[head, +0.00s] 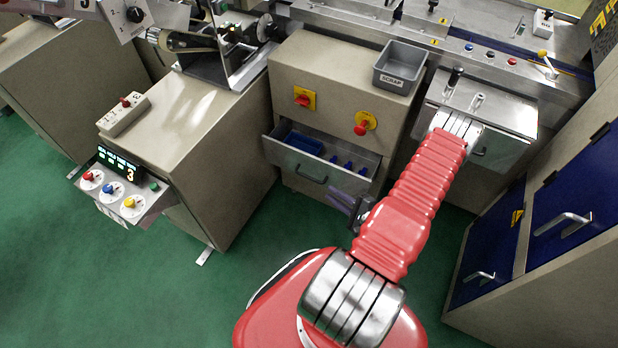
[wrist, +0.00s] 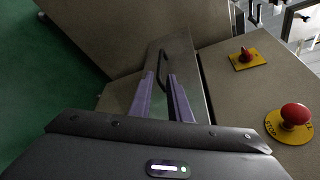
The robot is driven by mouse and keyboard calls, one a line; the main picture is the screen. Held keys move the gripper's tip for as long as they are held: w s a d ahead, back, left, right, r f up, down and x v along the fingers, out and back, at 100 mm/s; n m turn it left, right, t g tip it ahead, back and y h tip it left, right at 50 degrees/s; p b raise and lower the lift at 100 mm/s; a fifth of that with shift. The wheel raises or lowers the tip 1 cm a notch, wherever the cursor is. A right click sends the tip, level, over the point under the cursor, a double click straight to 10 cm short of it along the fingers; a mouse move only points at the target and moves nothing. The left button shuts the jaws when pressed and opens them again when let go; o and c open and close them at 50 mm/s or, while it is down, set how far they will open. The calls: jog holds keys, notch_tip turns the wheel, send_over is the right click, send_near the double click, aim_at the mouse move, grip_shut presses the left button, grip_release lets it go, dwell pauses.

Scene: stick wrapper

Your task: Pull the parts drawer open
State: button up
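The parts drawer (head: 280,161) in the beige cabinet stands partly open in the head view. A blue tray and several small blue parts show inside it. Its bar handle (head: 312,174) is on the metal front, which also shows in the wrist view (wrist: 190,65). There the dark handle (wrist: 163,62) appears between and beyond my purple fingertips. My gripper (head: 342,203) is at the right front of the drawer in the head view. Its fingers (wrist: 160,76) are spread with a gap between them. I cannot tell whether either finger touches the handle.
A red rotary switch (head: 303,98) and a red stop button (head: 362,127) sit above the drawer. A grey scrap bin (head: 399,68) stands on the cabinet. A control panel (head: 124,183) juts out at left. Green floor (head: 240,270) is clear in front.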

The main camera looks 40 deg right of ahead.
aim_at(308, 177)
jog(key=shift+w, duration=0.1)
jog(key=shift+x, duration=6.8)
jog(key=shift+d, duration=0.1)
jog(key=shift+c, duration=0.2)
grip_shut()
